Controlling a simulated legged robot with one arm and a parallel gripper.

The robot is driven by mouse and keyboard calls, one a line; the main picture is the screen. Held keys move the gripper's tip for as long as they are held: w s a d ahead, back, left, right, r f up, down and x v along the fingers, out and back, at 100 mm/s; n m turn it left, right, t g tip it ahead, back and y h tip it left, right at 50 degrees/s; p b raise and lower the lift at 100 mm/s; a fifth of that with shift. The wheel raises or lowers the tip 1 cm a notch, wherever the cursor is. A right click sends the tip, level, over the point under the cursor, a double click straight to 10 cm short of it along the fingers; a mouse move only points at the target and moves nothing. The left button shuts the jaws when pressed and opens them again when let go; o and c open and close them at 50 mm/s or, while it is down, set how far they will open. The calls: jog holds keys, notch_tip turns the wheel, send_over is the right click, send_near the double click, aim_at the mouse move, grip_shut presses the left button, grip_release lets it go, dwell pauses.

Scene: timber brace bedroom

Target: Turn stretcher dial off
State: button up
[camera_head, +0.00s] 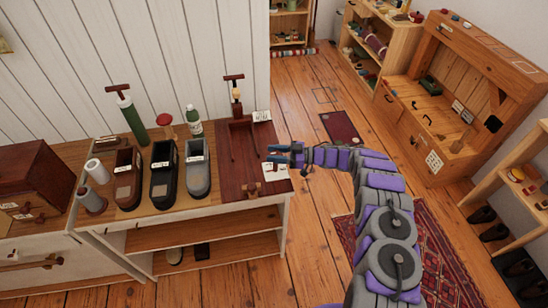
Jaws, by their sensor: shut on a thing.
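A dark red-brown stretcher board (240,183) lies at the right end of the wooden workbench, with a raised frame and white labels on it. My gripper (270,153) reaches in from the right over the board's right side. Its two dark fingers point left and are shut on a small part there, which appears to be the stretcher dial. The dial is mostly hidden by the fingers, so its setting cannot be read. A white label (275,171) shows just below the fingers.
Brown (127,180), black (163,175) and grey (198,168) shoe-shaped items stand left of the board. A wooden cabinet (455,90) is across the room. Floor is open right of the bench.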

jog(key=shift+w+d+r, duration=0.1)
jog(key=shift+d, duration=0.1)
jog(key=o, duration=1)
jog(key=shift+d+g, duration=0.15)
jog(key=shift+g, duration=0.15)
jog(key=shift+c, duration=0.2)
jog(key=shift+d, duration=0.1)
jog(key=d, duration=1.7)
jog(key=shift+w+d, duration=0.25)
jog(key=shift+w, duration=0.1)
jog(key=shift+w, duration=0.1)
